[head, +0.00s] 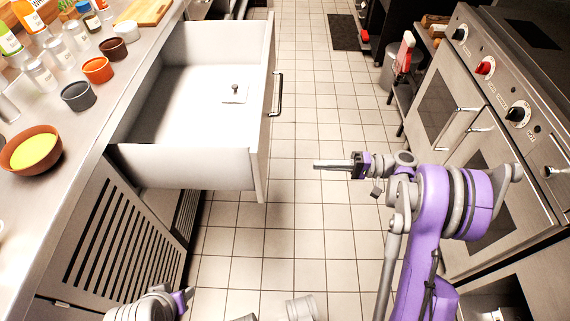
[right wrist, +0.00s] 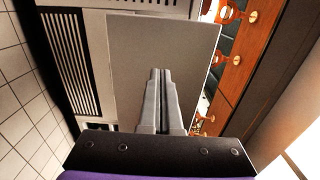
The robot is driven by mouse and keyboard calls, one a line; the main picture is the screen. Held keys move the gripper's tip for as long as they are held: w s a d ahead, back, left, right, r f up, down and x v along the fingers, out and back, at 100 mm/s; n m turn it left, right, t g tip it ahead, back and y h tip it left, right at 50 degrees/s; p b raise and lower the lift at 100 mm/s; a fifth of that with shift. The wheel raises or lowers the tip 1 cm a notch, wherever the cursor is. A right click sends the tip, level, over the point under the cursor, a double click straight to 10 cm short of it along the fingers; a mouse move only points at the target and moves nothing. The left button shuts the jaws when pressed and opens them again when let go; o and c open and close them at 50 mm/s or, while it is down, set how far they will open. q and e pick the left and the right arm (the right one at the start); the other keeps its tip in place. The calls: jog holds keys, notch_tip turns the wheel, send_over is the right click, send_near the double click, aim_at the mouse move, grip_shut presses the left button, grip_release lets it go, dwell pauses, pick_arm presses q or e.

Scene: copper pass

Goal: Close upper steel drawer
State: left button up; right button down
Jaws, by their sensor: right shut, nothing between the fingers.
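The upper steel drawer (head: 198,168) stands pulled out from the left counter, across part of the aisle. Its front panel with a dark bar handle (head: 277,94) faces right. Inside, a small square plate (head: 235,94) with a knob-like piece lies on the drawer floor. My right gripper (head: 318,164) is shut and empty, to the right of the drawer front, apart from it and pointing left. In the right wrist view its closed fingers (right wrist: 160,98) point at a plain grey panel (right wrist: 150,40), which appears to be the drawer front. My left gripper's fingers do not show.
The counter (head: 75,150) at left holds an orange bowl with yellow content (head: 32,148), small cups (head: 98,70), glasses and bottles. Louvred cabinet doors (head: 120,240) lie below. Steel ovens (head: 475,125) line the right side. The tiled floor (head: 315,110) between is clear, with a dark mat (head: 348,33) farther off.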

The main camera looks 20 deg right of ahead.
aim_at(263, 164)
jog(key=b+x, duration=0.2)
jog(key=x, duration=1.1)
jog(key=shift+a, duration=0.15)
jog(key=x, duration=3.7)
jog(key=shift+a+f, duration=0.1)
jog(key=shift+a, duration=0.2)
jog(key=shift+w+a, duration=0.1)
jog(key=shift+a, duration=0.25)
jog(key=shift+r, duration=0.2)
